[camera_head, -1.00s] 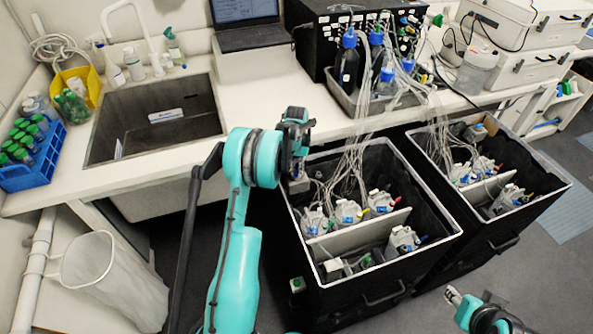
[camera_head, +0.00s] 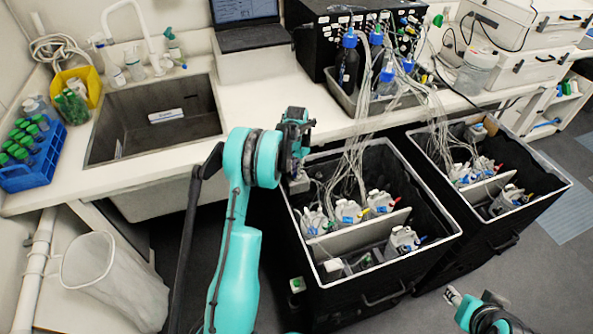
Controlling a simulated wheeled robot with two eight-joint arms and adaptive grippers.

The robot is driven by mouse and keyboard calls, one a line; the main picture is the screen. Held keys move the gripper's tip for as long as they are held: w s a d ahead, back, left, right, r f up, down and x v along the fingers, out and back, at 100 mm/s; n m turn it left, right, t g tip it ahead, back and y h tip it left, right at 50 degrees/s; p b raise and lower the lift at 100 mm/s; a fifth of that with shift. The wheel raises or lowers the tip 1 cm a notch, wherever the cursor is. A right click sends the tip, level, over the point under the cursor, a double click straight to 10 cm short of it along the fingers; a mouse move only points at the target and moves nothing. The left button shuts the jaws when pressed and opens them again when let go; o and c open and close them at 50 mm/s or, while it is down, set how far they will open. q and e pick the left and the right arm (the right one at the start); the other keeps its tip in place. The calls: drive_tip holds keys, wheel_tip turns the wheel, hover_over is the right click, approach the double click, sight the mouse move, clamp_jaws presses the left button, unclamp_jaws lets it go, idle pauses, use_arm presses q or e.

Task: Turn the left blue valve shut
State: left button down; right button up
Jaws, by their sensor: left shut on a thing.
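My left gripper (camera_head: 296,158) points down at the back left corner of the left black bin (camera_head: 440,232). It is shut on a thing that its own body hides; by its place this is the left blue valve. A pale grey block (camera_head: 299,184) shows just below the fingers, inside the bin corner. A similar grey fitting with a bluish top (camera_head: 476,131) sits at the back of the right black bin (camera_head: 545,205). My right gripper (camera_head: 453,296) is low at the right, in front of the bins and apart from them; its fingers are too small to read.
Clear tubes (camera_head: 352,165) run from the bench into both bins, close to the right of my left gripper. White bottles (camera_head: 348,212) stand in the left bin. The sink (camera_head: 150,170) and counter edge lie behind and left.

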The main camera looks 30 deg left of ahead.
use_arm(q)
drive_tip(key=shift+m, duration=0.5)
drive_tip(key=c, duration=1.8)
unclamp_jaws()
drive_tip(key=shift+c, duration=0.2)
